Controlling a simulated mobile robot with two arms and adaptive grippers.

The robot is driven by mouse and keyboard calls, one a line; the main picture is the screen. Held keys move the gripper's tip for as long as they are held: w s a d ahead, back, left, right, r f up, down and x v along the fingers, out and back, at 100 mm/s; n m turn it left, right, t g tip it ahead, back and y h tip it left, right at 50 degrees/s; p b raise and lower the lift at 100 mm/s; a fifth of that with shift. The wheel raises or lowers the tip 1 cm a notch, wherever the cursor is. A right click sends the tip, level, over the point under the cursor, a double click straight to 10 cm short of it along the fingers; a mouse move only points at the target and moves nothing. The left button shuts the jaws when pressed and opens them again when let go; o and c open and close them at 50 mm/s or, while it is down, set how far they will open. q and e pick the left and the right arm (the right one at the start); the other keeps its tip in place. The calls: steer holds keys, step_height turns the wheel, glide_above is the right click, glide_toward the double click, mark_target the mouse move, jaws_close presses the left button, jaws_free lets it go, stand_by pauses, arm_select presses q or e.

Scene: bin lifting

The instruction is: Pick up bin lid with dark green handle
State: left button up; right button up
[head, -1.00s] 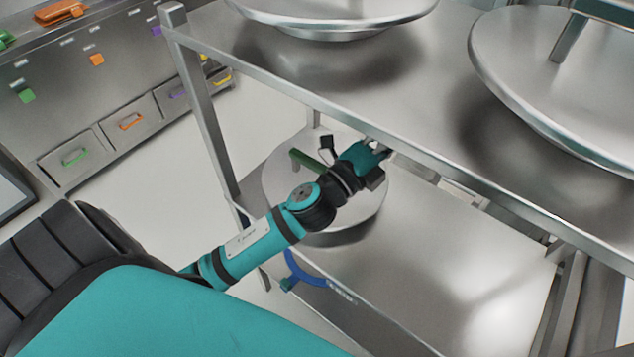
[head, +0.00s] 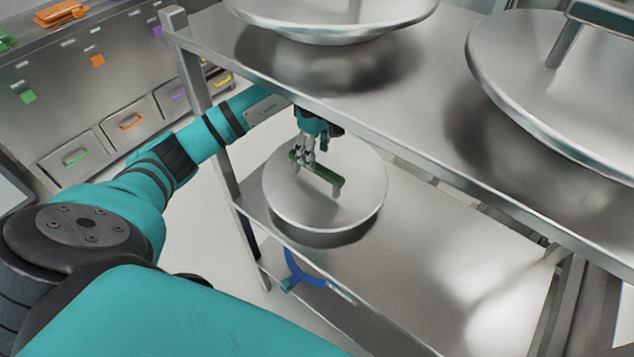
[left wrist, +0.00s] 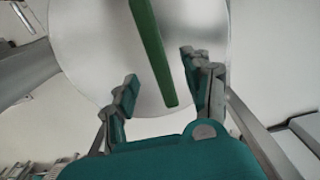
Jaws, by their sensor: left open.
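The round metal bin lid (head: 350,205) with the dark green bar handle (head: 326,178) lies on the lower shelf of the metal rack. My left gripper (head: 303,167) is open at the far left end of the handle, with its fingers pointing down. In the left wrist view, the lid (left wrist: 85,45) fills the upper middle. The handle (left wrist: 150,45) runs between the spread fingers of my left gripper (left wrist: 158,70), with a gap on each side. I cannot tell the exact height of the fingertips over the lid. My right gripper is not in view.
The upper shelf (head: 400,105) holds two more large round metal lids (head: 335,18) (head: 545,85); its front edge runs close to my left arm. A blue handle (head: 298,272) shows below the lower shelf (head: 440,260). Drawers (head: 75,155) stand at left.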

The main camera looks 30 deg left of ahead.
mark_target(325, 172)
arm_select(q)
step_height(325, 172, down, 5)
steer(key=shift+r+p, duration=0.15)
steer(key=shift+p, duration=0.85)
steer(key=shift+f, duration=0.6)
steer(key=shift+w, duration=0.1)
steer(key=shift+f+b, duration=0.25)
steer(key=shift+b, duration=0.1)
jaws_close()
steer(key=shift+w+r, duration=0.1)
steer(key=shift+w, duration=0.05)
